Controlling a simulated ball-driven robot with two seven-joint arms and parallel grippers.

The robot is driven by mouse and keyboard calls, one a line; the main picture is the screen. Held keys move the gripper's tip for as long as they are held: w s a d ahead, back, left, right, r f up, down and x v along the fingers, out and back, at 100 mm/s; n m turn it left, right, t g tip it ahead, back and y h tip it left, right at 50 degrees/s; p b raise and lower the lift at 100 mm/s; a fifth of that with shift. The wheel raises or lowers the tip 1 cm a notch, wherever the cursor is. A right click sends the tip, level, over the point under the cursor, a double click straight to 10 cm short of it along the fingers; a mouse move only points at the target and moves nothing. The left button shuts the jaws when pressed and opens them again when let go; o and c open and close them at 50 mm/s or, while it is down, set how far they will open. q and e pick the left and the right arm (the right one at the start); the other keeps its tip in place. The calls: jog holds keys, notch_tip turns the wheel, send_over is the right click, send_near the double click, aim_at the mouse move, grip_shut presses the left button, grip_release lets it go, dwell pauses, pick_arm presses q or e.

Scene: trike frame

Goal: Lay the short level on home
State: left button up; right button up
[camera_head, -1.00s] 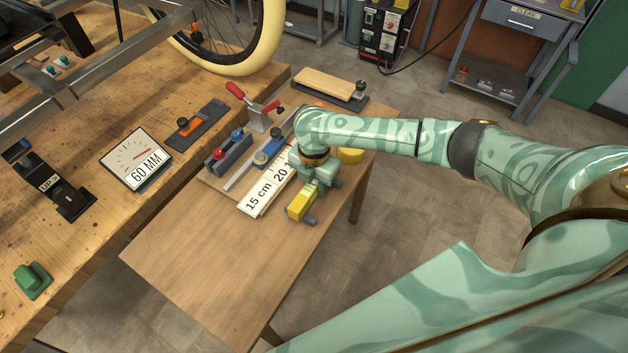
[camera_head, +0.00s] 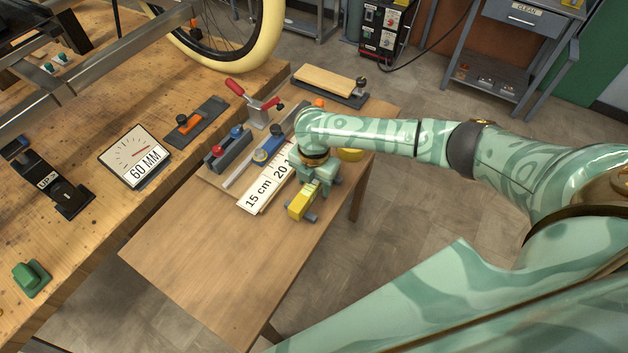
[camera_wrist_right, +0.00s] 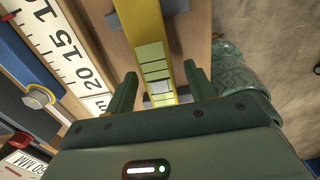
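The short level is a yellow block (camera_head: 301,203) with grey parts, lying near the right edge of the small wooden table, below my right gripper (camera_head: 318,184). In the right wrist view, the yellow level (camera_wrist_right: 157,57) with its pale green marked strip runs between the two fingers of my right gripper (camera_wrist_right: 162,90). The fingers are apart, one on each side of it; I see no clear grip. The gripper hides part of the level in the head view. No spot marked as home can be made out. My left gripper is not in view.
A white ruler (camera_head: 262,188) lies just left of the level, with a blue-and-grey tool (camera_head: 268,152) beyond. A red-handled clamp (camera_head: 257,110) and a wooden block on a dark base (camera_head: 330,85) stand farther back. The table's front (camera_head: 205,265) is clear.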

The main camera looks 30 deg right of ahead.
notch_tip(320, 180, up, 16)
jog(key=p, duration=0.7)
jog(key=shift+r, duration=0.15)
